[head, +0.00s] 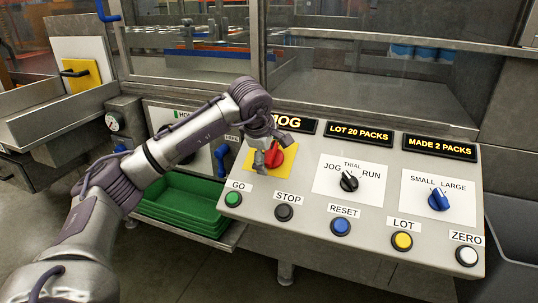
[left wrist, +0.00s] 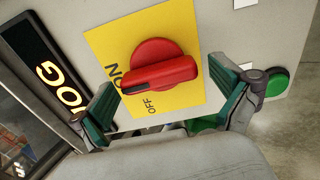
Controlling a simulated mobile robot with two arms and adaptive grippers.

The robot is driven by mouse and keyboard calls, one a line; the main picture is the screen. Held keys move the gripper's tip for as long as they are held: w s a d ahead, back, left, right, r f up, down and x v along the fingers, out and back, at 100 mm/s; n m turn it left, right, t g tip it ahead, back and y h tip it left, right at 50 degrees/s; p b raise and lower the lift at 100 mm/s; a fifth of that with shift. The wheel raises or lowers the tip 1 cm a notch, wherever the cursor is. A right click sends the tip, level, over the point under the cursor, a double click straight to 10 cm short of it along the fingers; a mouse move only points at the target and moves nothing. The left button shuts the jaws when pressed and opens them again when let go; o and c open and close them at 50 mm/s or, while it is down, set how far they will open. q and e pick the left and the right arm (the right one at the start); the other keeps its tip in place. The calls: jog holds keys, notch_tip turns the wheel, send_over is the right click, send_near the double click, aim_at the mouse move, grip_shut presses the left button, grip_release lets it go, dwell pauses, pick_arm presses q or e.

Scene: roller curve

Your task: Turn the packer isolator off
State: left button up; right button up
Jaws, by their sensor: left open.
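The packer isolator is a red rotary knob on a yellow plate (left wrist: 116,44) on the sloping control panel. In the left wrist view the red knob (left wrist: 158,72) sits between my left gripper's two open fingers (left wrist: 172,98), which stand apart from its handle on both sides. My right gripper is not in view.
The panel also carries a green GO button (head: 233,199), a STOP button (head: 284,212), a black JOG-TRIAL-RUN selector (head: 348,181) and a blue SMALL-LARGE selector (head: 438,199). Displays line its top edge. Green trays (head: 180,205) lie below left. A glazed metal guard stands behind.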

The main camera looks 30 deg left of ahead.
pick_arm(q)
jog(key=shift+f, duration=0.15)
jog(key=shift+c, duration=0.3)
jog(key=c, duration=1.1)
